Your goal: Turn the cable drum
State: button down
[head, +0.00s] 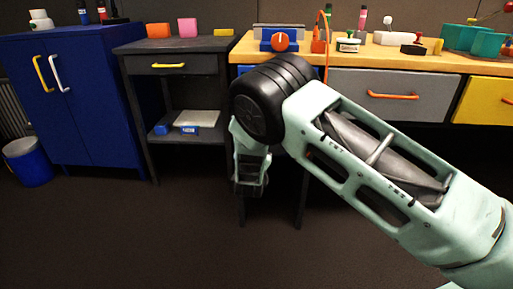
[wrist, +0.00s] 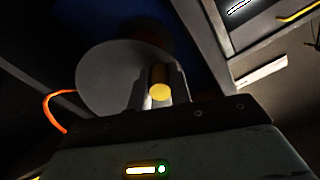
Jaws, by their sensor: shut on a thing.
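In the wrist view a round grey disc (wrist: 112,78), which looks like the side of the cable drum, stands just beyond my fingers. A yellow round-ended handle (wrist: 160,92) sits between the fingers of my gripper (wrist: 163,82), and they are shut on it. An orange cable (wrist: 53,108) curves out at the disc's left. The disc's lower part is hidden behind my gripper. In the head view my arm covers the middle, and I cannot make out the drum or the grip there.
A wooden-topped bench (head: 400,60) with grey and yellow drawers stands behind my arm. An orange cable-like piece (head: 319,45) and a blue device with an orange knob (head: 281,40) are on it. A dark side table (head: 165,45) and blue cabinet (head: 80,100) stand left. Floor at lower left is clear.

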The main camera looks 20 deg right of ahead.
notch_tip(320, 180, up, 2)
jog(key=m, duration=0.3)
jog(key=shift+m, duration=0.4)
jog(key=r+m, duration=0.2)
jog(key=m, duration=0.1)
jog(key=shift+s+d+m+b, duration=0.1)
jog(key=shift+d+m+b, duration=0.2)
jog(key=shift+s+d+r+m+b, duration=0.2)
jog(key=shift+d+r+m+b, duration=0.4)
jog(key=shift+m, duration=0.85)
jog(key=shift+s+d+r+m+b, duration=0.15)
jog(key=shift+d+r+m+b, duration=0.45)
jog(key=shift+m, duration=0.9)
jog(key=shift+s+d+r+m+b, duration=0.2)
jog(key=shift+d+m+b, duration=0.2)
jog(key=shift+m+b, duration=0.75)
jog(key=shift+m, duration=0.4)
jog(key=c, duration=1.3)
grip_release()
jog(key=shift+r, duration=0.1)
jog(key=shift+s+p, duration=0.1)
jog(key=shift+p, duration=0.2)
